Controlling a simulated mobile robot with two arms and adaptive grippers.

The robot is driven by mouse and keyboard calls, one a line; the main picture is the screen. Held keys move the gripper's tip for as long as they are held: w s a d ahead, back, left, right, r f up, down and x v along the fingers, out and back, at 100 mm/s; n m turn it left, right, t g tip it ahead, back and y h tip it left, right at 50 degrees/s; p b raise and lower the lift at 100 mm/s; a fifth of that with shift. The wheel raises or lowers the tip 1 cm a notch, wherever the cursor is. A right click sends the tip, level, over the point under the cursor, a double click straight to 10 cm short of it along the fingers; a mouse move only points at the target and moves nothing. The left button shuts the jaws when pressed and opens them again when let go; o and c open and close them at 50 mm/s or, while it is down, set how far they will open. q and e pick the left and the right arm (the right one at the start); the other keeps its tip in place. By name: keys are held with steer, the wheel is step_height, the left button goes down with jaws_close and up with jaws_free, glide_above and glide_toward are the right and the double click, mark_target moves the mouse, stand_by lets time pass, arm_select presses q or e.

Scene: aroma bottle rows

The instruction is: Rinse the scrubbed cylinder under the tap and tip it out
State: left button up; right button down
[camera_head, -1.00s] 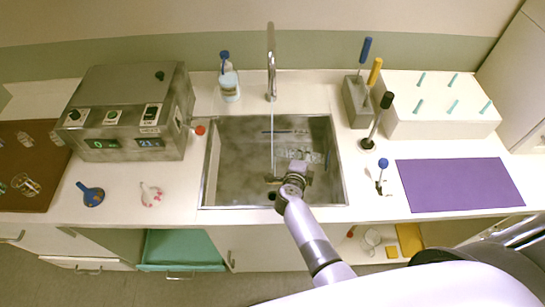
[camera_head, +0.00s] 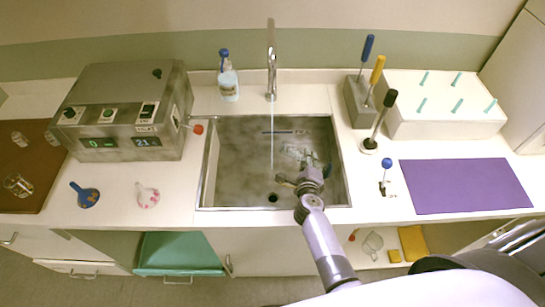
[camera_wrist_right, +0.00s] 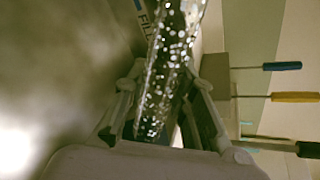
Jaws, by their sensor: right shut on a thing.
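My right gripper (camera_head: 310,180) is inside the sink (camera_head: 235,160), right of the water stream. It is shut on a clear glass cylinder (camera_wrist_right: 170,65), which is covered in bright drops and stands between the fingers in the right wrist view. In the head view the cylinder (camera_head: 298,153) shows only faintly beyond the gripper; its exact tilt is hard to tell. The tap (camera_head: 271,60) stands behind the sink, and a thin stream of water (camera_head: 271,140) falls from it, apparently beside the cylinder. My left gripper is not in view.
A holder (camera_head: 356,103) with blue- and yellow-handled brushes stands right of the sink, beside a black-handled brush (camera_head: 381,118). A white peg block (camera_head: 440,110) and purple mat (camera_head: 465,185) lie farther right. A grey control box (camera_head: 130,110) stands left.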

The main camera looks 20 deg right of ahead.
steer(key=shift+m+b, duration=0.3)
steer(key=shift+b, duration=0.05)
steer(key=m+b, duration=0.1)
steer(key=m+t+y+b, duration=0.1)
steer(key=shift+w+a+b, duration=0.25)
steer(key=shift+a+b, duration=0.1)
steer(key=shift+a, duration=0.05)
steer(key=shift+w+a+r+m+t+b, duration=0.1)
steer(key=shift+a+r+m+t+b, duration=0.1)
steer(key=shift+r+m+t+b, duration=0.3)
steer(key=shift+m, duration=0.3)
steer(key=m+b, duration=0.1)
steer(key=m+t+b, duration=0.1)
steer(key=r+m+y+b, duration=0.1)
steer(key=b, duration=0.1)
steer(key=shift+d, duration=0.25)
steer(key=shift+s+r+m+t+b, duration=0.2)
steer(key=shift+r+m+t+b, duration=0.25)
steer(key=shift+m+b, duration=0.2)
steer(key=shift+r, duration=0.15)
